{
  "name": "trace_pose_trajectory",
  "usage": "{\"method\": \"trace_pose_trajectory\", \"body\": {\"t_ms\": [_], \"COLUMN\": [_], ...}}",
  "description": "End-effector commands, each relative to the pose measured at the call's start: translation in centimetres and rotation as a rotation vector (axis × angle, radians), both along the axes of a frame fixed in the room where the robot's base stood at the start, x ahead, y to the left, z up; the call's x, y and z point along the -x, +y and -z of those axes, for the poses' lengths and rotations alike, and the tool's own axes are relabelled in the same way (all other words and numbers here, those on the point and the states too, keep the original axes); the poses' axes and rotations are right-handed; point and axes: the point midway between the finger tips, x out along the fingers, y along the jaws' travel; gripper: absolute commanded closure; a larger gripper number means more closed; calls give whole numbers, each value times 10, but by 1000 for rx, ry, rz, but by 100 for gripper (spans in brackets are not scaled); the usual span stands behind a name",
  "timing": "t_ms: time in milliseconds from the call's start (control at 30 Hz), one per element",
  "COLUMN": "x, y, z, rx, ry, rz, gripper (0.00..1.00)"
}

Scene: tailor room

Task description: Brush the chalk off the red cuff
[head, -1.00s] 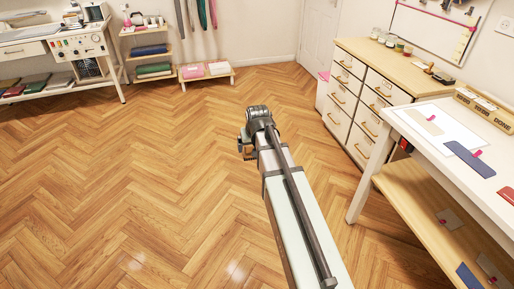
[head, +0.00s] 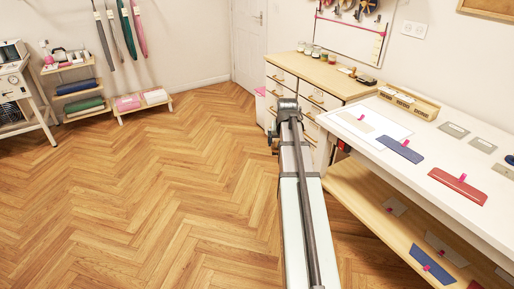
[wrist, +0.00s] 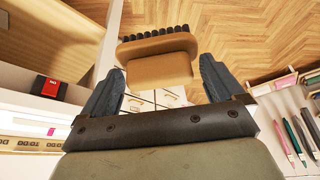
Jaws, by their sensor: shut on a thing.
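The red cuff (head: 458,185) lies flat on the white table (head: 455,210) at the right of the head view, with a small pink piece at its upper edge. Chalk on it is too small to make out. In the wrist view, my gripper (wrist: 163,85) is shut on a wooden brush (wrist: 158,58) with a row of dark bristles. In the head view, my arm reaches up the middle, and its far end stands left of the table, away from the red cuff. The brush is hidden there.
Grey pieces (head: 453,129) lie to the right, near a wooden box (head: 409,101). A drawer cabinet (head: 318,95) stands behind. A lower shelf (head: 375,215) holds more pieces. The floor at left is open.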

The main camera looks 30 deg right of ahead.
Motion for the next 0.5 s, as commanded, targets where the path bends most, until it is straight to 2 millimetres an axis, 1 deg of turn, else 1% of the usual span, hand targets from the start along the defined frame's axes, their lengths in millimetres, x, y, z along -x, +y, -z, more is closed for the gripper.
{"method": "trace_pose_trajectory", "body": {"t_ms": [33,100,267,500], "x": [8,20,50,102], "y": [-19,-41,-90,-159], "z": [-4,-8,-17,-32], "rx": [1,1,1,1], "ry": [-1,-2,-1,-2], "rz": [28,63,143,263], "gripper": [36,36,36,36]}}
